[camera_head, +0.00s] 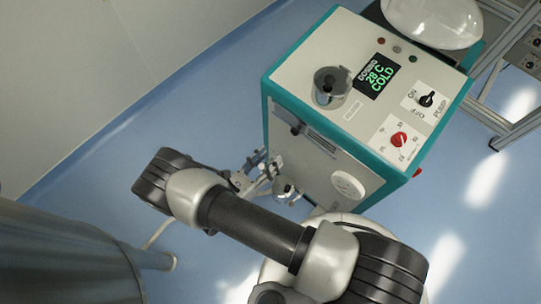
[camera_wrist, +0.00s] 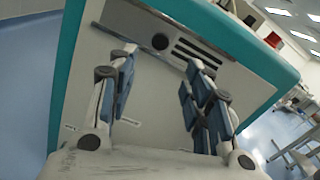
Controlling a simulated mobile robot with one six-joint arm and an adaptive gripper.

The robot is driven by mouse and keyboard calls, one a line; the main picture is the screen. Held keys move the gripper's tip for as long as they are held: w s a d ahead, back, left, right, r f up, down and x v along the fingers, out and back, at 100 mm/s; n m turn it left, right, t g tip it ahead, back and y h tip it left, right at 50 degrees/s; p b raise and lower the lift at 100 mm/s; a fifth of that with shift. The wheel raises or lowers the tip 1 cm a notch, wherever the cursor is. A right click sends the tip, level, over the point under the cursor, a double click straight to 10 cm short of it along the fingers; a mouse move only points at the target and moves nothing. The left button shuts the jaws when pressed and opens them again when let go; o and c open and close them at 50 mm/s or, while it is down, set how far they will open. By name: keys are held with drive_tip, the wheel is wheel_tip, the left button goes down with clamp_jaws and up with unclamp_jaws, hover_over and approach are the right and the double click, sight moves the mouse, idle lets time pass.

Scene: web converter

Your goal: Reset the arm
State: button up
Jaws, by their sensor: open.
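My gripper (camera_head: 262,166) is in front of the side of a teal and cream machine (camera_head: 310,165), left of the machine's middle in the head view. In the wrist view my gripper (camera_wrist: 158,78) has its two fingers wide apart with nothing between them. The machine's pale panel (camera_wrist: 155,100) with dark vent slots fills the space behind the fingers. I cannot tell how far the fingertips are from the panel. My arm is bent and crosses the lower middle of the head view, hiding part of the floor and the machine's base.
A grey cylindrical body (camera_head: 60,260) stands at lower left. A metal frame (camera_head: 490,110) stands right. Blue floor is open at left.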

idle(0.4)
drive_tip(key=d+r+m+g, duration=0.65)
drive_tip(key=r+m, duration=0.25)
drive_tip(key=r, duration=0.3)
drive_tip(key=d+r+m+g, duration=0.6)
drive_tip(key=r+m+g, duration=0.15)
drive_tip(key=r, duration=0.45)
drive_tip(key=s+d+r+m+t+y, duration=0.2)
drive_tip(key=s+r+m+y, duration=0.3)
drive_tip(key=s+r+m, duration=0.1)
drive_tip(key=s+d+r+m+t+y, duration=0.2)
drive_tip(key=s+d+r+m+y, duration=0.1)
drive_tip(key=s+r+m+y, duration=0.3)
wheel_tip(320, 180, up, 2)
drive_tip(key=m, duration=0.3)
drive_tip(key=shift+s+r+t, duration=0.25)
drive_tip(key=shift+s+t, duration=0.05)
drive_tip(key=shift+s, duration=0.1)
